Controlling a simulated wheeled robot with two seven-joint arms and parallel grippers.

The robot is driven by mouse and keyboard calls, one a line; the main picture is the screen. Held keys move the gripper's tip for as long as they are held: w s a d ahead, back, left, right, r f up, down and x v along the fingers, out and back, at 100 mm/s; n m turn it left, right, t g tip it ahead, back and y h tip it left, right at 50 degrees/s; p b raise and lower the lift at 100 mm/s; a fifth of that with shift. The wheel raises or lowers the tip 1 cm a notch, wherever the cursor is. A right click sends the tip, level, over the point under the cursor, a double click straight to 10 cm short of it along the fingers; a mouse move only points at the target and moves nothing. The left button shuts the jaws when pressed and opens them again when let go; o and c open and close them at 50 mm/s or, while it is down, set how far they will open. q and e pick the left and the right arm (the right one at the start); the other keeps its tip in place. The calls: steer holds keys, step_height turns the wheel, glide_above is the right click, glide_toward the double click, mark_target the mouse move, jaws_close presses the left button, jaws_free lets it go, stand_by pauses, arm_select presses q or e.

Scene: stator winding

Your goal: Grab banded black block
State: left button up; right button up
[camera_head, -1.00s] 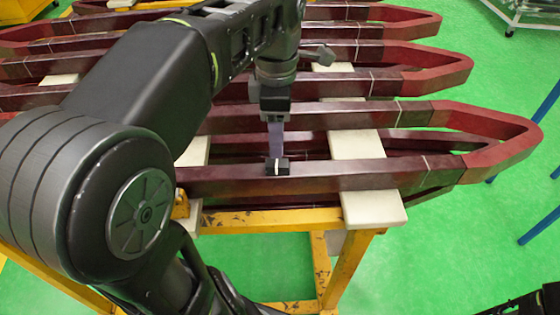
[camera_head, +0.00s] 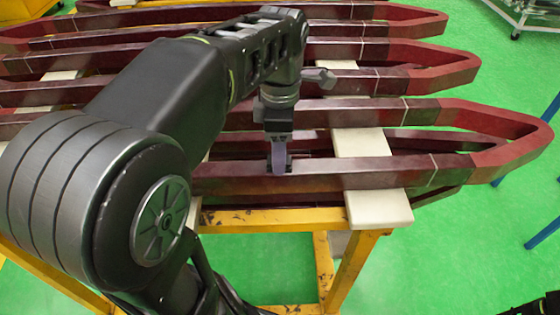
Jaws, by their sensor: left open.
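The black block (camera_head: 289,164) sits on the front dark red bar of the stator coils. Only small dark parts of it show beside the fingers, and its white band is hidden now. My left gripper (camera_head: 279,168) points down at the block, with its fingers at the block's height over the bar. It is open. Whether the fingers touch the block cannot be told from this side.
Several dark red coils (camera_head: 460,115) with pointed ends lie in rows. White pads (camera_head: 378,208) support them on a yellow frame (camera_head: 275,217). Blue legs (camera_head: 541,228) stand at the right.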

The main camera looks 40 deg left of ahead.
arm_select(q)
steer(key=shift+f, duration=0.9)
jaws_close()
